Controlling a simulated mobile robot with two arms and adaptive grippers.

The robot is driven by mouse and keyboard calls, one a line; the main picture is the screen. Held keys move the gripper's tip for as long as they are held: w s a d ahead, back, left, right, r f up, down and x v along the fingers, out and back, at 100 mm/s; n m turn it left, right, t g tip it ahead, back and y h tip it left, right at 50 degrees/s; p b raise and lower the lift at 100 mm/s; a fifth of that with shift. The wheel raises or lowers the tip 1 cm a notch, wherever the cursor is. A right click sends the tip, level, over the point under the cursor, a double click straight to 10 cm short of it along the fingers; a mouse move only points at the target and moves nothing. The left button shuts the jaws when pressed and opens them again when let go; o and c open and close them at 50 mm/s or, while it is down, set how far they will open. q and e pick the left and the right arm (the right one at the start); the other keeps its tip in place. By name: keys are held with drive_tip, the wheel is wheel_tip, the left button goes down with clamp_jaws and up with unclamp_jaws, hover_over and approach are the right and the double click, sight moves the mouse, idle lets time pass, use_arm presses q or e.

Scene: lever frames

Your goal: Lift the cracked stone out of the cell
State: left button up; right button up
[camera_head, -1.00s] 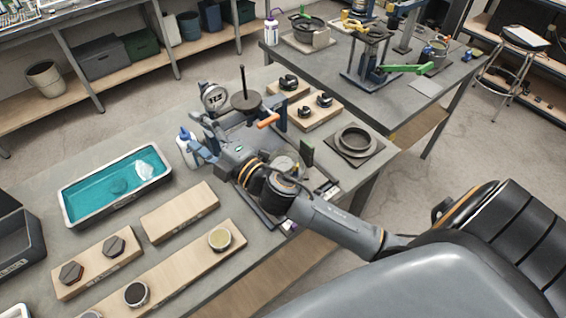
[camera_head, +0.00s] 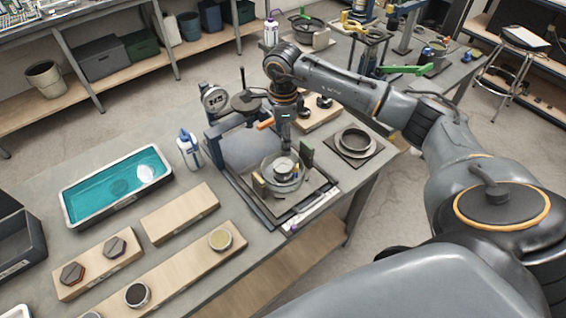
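The cell (camera_head: 268,183) looks like a clear round vessel on a dark tray at the front of the bench frame. A small pale, round piece (camera_head: 284,165) sits inside it. It may be the stone, but I cannot make out a crack. My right gripper (camera_head: 286,146) points down just above the cell, its arm coming in from the right. Its fingers are small and dark here, so I cannot tell whether they are open or touching the piece. My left gripper is not in view.
A teal-filled tray (camera_head: 98,208) at left holds a white disc (camera_head: 148,173) and a fainter disc. A bottle (camera_head: 190,150) stands left of the frame. Wooden boards (camera_head: 180,212) lie in front. A dark ring (camera_head: 355,142) lies on a plate at right. A dial gauge (camera_head: 214,98) stands behind.

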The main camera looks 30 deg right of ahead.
sight(283, 165)
drive_tip(key=shift+f+b, duration=2.3)
drive_tip(key=shift+f, duration=1.45)
drive_tip(key=shift+f+b, duration=1.15)
drive_tip(key=shift+f, duration=0.15)
drive_tip(key=c, duration=0.8)
drive_tip(key=shift+r, duration=0.1)
drive_tip(key=shift+r+p, duration=0.35)
drive_tip(key=shift+r, duration=0.3)
